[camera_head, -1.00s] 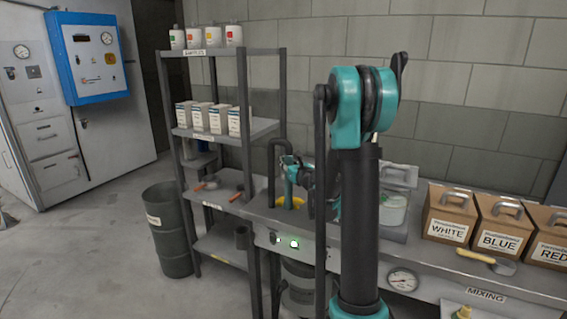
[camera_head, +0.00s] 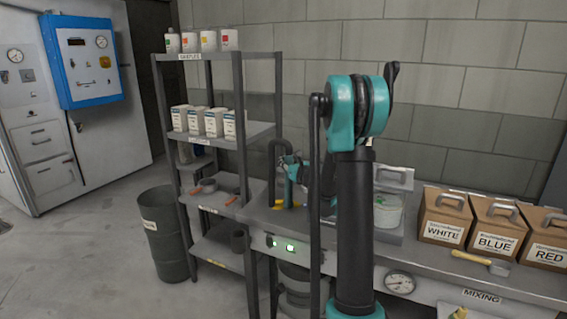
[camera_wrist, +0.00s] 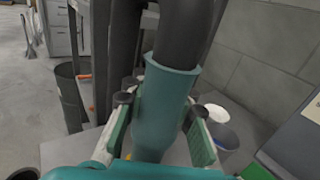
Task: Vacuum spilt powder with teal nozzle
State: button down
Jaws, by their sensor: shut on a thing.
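The teal nozzle (camera_wrist: 158,112) is upright in the middle of the wrist view, with a thick dark hose (camera_wrist: 183,35) rising from its top. My gripper (camera_wrist: 158,135) has its green-padded fingers on both sides of the nozzle and is shut on it. In the head view the nozzle (camera_head: 291,173) shows small at the bench's left end, beside the dark hose (camera_head: 272,165). A small yellow patch (camera_head: 279,205) lies on the bench near it, perhaps the powder. The nozzle's lower end is hidden in the wrist view, and my arm covers part of the bench.
A shelf rack (camera_head: 240,145) with boxes and bottles stands left of the bench, close to my gripper. A grey drum (camera_head: 165,235) stands on the floor.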

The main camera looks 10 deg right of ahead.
jog(key=shift+a, duration=0.1)
dwell(0.4)
jog(key=shift+w+a, duration=0.7)
jog(key=shift+a, duration=0.2)
jog(key=shift+w+a, duration=0.65)
jog(key=shift+a, duration=0.2)
jog(key=shift+w, duration=0.1)
jog(key=w+d, duration=0.2)
jog(key=w, duration=0.1)
jog(key=shift+w+d, duration=0.25)
jog(key=shift+d, duration=0.2)
dwell(0.6)
jog(key=s+d, duration=0.2)
jog(key=d, duration=0.1)
jog(key=shift+s+d, duration=0.25)
jog(key=shift+s, duration=0.1)
dwell(0.4)
dwell(0.4)
